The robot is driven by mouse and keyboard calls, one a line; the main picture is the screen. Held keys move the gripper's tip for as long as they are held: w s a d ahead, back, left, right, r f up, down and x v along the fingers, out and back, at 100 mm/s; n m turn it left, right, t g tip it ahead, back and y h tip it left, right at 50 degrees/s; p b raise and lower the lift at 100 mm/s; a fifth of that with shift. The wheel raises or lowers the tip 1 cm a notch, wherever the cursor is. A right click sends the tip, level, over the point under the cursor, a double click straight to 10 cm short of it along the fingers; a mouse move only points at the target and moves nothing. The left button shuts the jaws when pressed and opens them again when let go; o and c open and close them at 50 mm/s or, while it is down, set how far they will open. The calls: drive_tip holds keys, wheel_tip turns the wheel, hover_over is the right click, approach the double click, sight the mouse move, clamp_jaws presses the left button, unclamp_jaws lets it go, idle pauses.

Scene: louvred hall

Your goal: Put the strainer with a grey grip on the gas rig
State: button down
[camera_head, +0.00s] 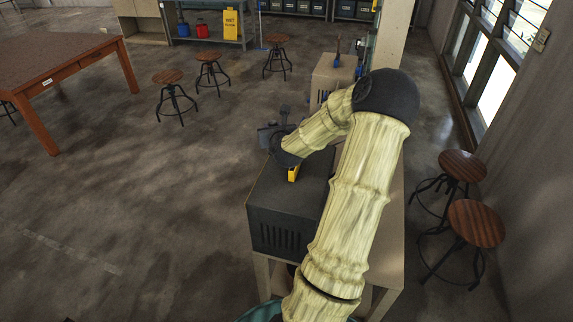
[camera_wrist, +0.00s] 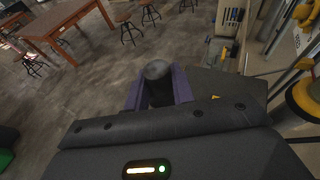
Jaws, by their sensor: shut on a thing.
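My gripper (camera_wrist: 158,100) is shut on a dark grey, rounded grip (camera_wrist: 158,70), which stands up between its purple-grey fingers. This looks like the strainer's grip; I cannot make out the strainer's bowl. In the head view my gripper shows only in part, at the far end of a dark box-shaped unit with slots in its front (camera_head: 265,205). That unit may be the gas rig, but I cannot be sure. A small yellow thing (camera_head: 294,173) shows by its top, below my wrist.
A beige cabinet (camera_head: 325,78) with small items stands beyond. Two stools (camera_head: 476,222) stand at the right by the windows. More stools (camera_head: 170,78) and a wooden table (camera_head: 58,62) are at the left. Open floor lies between.

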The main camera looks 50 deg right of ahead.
drive_tip(key=f+p, duration=0.1)
drive_tip(key=f, duration=0.4)
drive_tip(key=shift+w+f, duration=0.1)
drive_tip(key=shift+w, duration=0.1)
drive_tip(key=shift+f+p, duration=0.75)
drive_tip(key=shift+f, duration=1.35)
drive_tip(key=shift+f, duration=0.1)
drive_tip(key=c, duration=1.2)
unclamp_jaws()
